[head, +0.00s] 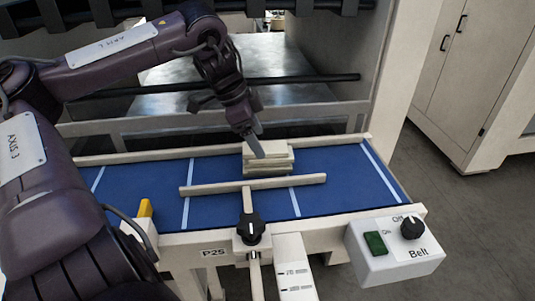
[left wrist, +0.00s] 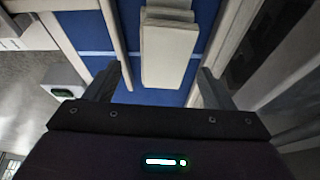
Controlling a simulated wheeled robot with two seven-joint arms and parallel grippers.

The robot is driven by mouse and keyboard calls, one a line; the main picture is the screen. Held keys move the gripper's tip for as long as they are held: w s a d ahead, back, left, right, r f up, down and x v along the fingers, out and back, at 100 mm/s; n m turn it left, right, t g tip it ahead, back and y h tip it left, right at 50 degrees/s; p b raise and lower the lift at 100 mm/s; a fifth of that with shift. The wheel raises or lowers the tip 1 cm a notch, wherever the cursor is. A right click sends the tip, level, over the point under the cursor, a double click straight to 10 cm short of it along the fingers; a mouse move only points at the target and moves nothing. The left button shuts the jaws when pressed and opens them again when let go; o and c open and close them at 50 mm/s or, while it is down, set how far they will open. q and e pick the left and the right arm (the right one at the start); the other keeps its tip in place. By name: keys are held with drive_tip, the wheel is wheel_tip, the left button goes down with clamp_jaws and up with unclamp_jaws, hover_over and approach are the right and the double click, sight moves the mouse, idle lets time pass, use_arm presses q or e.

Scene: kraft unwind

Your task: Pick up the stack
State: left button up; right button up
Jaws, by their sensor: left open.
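The stack (head: 268,166) is several flat cream pieces lying on the blue belt (head: 335,176), behind the cream guide bar. Its layers are slightly out of line. My left gripper (head: 255,146) comes down from above at the stack's top left, and one finger hides part of it. In the left wrist view the stack (left wrist: 168,50) lies ahead and between the two open fingers of my left gripper (left wrist: 160,85), with a gap on each side. Whether the fingers overlap the stack in height is unclear. My right gripper is not in view.
The guide bar (head: 290,183) with a black knob (head: 250,229) runs across the belt in front of the stack. A rear rail (head: 190,153) borders the belt. A control box (head: 395,250) marked Belt stands at front right. The belt right of the stack is clear.

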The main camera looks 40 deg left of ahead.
sight(264, 148)
use_arm(q)
drive_tip(key=shift+w+d+f, duration=0.1)
drive_tip(key=shift+d+f, duration=0.1)
drive_tip(key=shift+f, duration=0.15)
drive_tip(key=p+x, duration=0.1)
drive_tip(key=x, duration=0.2)
drive_tip(key=shift+w+a+f, duration=0.15)
drive_tip(key=shift+w+f, duration=0.05)
drive_tip(key=shift+w, duration=0.05)
drive_tip(key=shift+w+f+p, duration=0.2)
drive_tip(key=shift+f+p, duration=0.1)
drive_tip(key=shift+f, duration=0.2)
drive_tip(key=shift+d, duration=0.2)
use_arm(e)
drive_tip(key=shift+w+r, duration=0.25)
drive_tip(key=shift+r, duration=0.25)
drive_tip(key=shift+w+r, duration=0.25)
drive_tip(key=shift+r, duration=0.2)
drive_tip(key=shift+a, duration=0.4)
use_arm(q)
drive_tip(key=shift+f, duration=0.25)
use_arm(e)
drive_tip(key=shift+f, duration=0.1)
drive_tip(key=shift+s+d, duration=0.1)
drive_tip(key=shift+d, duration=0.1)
